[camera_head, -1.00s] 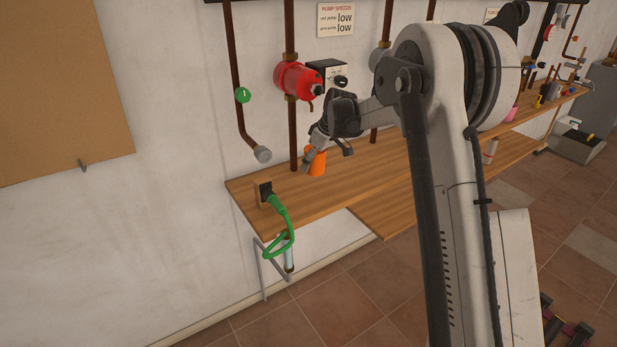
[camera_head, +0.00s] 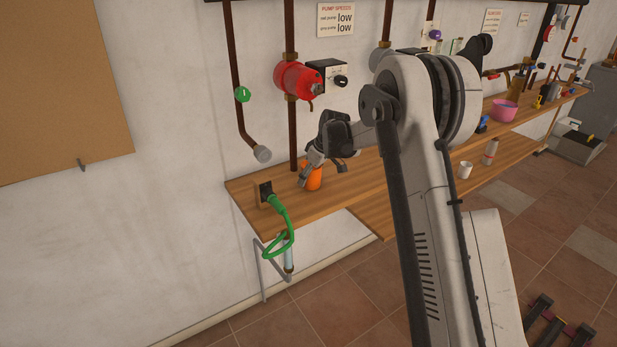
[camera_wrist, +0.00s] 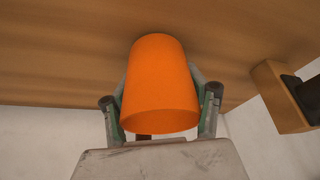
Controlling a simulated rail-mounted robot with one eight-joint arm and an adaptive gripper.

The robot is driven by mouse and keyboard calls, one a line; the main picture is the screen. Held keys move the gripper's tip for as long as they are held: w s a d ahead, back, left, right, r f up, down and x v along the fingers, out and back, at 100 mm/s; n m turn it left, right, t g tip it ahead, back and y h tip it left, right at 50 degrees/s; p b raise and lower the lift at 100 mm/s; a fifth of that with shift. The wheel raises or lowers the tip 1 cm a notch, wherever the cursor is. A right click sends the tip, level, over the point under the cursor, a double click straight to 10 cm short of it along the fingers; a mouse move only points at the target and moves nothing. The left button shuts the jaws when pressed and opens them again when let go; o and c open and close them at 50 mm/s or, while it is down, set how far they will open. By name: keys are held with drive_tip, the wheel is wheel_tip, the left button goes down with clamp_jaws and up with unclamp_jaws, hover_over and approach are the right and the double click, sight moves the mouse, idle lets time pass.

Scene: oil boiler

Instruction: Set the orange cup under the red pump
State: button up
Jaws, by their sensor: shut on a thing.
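The orange cup (camera_head: 313,178) is at the wooden shelf's left part, partly hidden by my gripper (camera_head: 308,176). In the wrist view, the orange cup (camera_wrist: 160,85) sits between my two fingers (camera_wrist: 161,103), which are shut on its sides. The cup looks on or just above the shelf; I cannot tell which. The red pump (camera_head: 298,81) is mounted on a vertical brown pipe on the wall. It is above the cup and a little to its left in the head view.
The wooden shelf (camera_head: 240,192) carries a black socket with a green hose (camera_head: 280,207) left of the cup. A grey-ended pipe (camera_head: 262,154) hangs behind. A pink bowl (camera_head: 504,111), a white cup (camera_head: 466,170) and several tools are farther right.

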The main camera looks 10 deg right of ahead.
drive_tip(key=shift+f, duration=0.1)
drive_tip(key=o, duration=1.3)
drive_tip(key=p+v, duration=0.1)
drive_tip(key=v, duration=1.1)
drive_tip(key=s+a+r+m+t, duration=0.1)
drive_tip(key=s+a+r+m, duration=0.1)
drive_tip(key=s+r, duration=0.9)
drive_tip(key=s+r+m+t+h, duration=0.1)
drive_tip(key=s+m, duration=0.1)
drive_tip(key=s, duration=1)
drive_tip(key=s+r+m+t+h, duration=0.1)
drive_tip(key=s+r+m, duration=0.1)
drive_tip(key=s, duration=1.1)
drive_tip(key=s+f+m, duration=0.1)
drive_tip(key=s, duration=0.2)
drive_tip(key=s+f, duration=0.2)
drive_tip(key=s, duration=0.2)
drive_tip(key=s+f+m+t+h, duration=0.1)
drive_tip(key=s+f, duration=0.1)
drive_tip(key=s, duration=0.2)
drive_tip(key=shift+a+f+m, duration=0.25)
drive_tip(key=shift+a+m, duration=0.05)
drive_tip(key=shift+a, duration=0.05)
